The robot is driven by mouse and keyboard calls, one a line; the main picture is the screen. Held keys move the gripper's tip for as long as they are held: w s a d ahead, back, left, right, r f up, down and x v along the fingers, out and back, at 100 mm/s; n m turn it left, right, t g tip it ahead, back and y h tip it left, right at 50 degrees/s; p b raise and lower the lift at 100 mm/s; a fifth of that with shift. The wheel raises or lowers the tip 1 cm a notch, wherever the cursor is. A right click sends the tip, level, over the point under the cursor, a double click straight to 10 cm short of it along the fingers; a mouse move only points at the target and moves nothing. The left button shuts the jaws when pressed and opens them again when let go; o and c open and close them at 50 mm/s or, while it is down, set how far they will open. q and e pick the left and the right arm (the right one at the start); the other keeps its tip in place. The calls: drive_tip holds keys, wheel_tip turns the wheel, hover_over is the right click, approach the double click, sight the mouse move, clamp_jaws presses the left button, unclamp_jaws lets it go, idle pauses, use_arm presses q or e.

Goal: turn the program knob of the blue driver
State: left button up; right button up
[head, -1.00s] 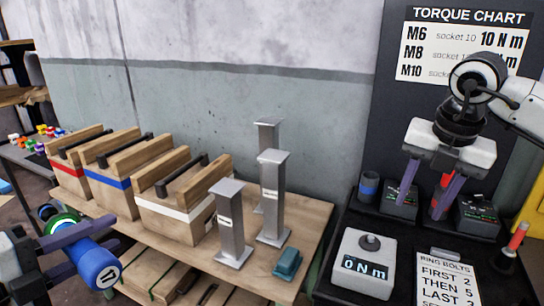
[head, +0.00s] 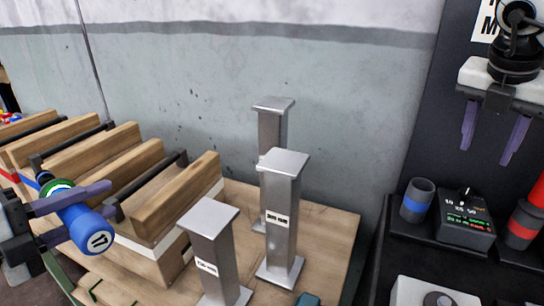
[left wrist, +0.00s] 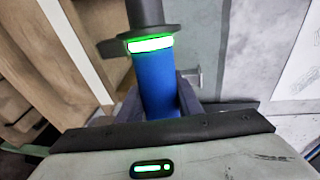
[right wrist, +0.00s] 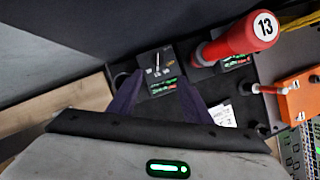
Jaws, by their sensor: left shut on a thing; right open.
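The blue driver (head: 85,230), marked 17, is held at the left in the head view, its lit green ring at its upper end. My left gripper (head: 108,197) is shut around its blue body, which also shows in the left wrist view (left wrist: 158,85). A black controller box (head: 466,225) stands beside a blue-banded empty holder (head: 417,200). Its program knob (head: 464,197) is on top, above a small lit display. My right gripper (head: 488,152) is open and empty above the box. In the right wrist view the knob (right wrist: 156,68) shows beyond the fingers.
A red driver (right wrist: 245,38) marked 13 stands near a second box, right of the first. Grey metal posts (head: 281,215) and wooden crates (head: 170,215) stand on the wooden bench. A light torque tester (head: 432,293) is at the lower right. A dark panel rises behind the boxes.

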sight(467, 191)
drive_tip(key=x, duration=1.3)
drive_tip(key=shift+w+a, duration=0.2)
drive_tip(key=c, duration=1.1)
